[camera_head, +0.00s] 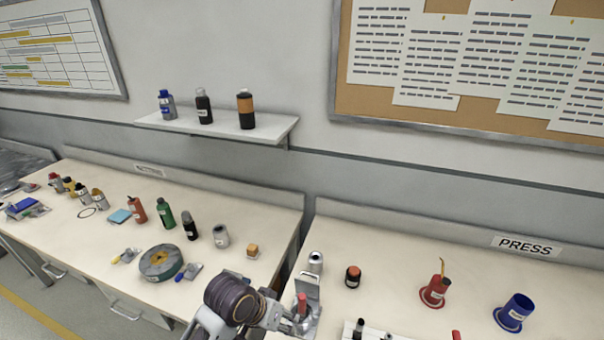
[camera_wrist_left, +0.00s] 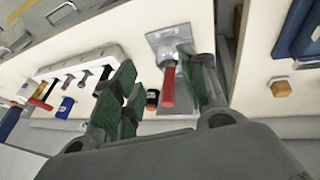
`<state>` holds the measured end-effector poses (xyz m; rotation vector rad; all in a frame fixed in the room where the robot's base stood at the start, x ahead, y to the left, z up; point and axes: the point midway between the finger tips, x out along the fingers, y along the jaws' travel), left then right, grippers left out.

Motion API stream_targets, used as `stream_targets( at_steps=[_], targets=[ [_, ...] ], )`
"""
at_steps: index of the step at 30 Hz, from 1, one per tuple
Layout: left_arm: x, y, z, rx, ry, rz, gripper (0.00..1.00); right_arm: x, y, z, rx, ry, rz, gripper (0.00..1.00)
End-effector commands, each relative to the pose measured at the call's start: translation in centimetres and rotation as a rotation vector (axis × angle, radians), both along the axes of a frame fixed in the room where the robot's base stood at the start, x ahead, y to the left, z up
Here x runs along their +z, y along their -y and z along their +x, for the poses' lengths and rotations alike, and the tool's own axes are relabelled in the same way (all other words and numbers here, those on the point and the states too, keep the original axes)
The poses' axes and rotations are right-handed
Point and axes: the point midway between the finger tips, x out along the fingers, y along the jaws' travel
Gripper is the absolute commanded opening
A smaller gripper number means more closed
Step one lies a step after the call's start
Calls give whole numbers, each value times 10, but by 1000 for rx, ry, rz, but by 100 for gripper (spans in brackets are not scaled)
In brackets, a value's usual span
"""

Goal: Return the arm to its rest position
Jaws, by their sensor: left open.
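My left arm (camera_head: 235,300) enters the head view at the bottom centre, over the gap between the two benches. Its gripper (camera_wrist_left: 158,92) is open, with green finger pads apart and nothing clasped between them in the left wrist view. A grey metal fixture with a red handle (camera_wrist_left: 168,86) lies beyond the fingers, partly covered by them. The fixture (camera_head: 306,283) also stands at the near left corner of the right bench in the head view, close to the gripper. Whether they touch cannot be told. My right gripper is not in view.
The left bench holds several bottles, a green-grey tape roll (camera_head: 161,263) and an orange block (camera_head: 252,250). The right bench (camera_head: 400,250) has a silver can (camera_head: 315,262), a dark jar (camera_head: 352,277), a red oiler (camera_head: 435,291) and a blue cup (camera_head: 514,312). A shelf (camera_head: 225,124) hangs behind.

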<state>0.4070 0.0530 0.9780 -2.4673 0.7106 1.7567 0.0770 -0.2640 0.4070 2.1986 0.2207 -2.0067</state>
Motion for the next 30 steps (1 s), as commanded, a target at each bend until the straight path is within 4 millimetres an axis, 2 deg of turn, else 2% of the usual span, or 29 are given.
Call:
stream_targets(
  at_steps=[19,30],
  targets=[
    [-33,-115,-49,172,15,164,43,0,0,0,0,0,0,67],
    [-40,-153,-70,211,11,242,43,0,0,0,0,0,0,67]
  ],
)
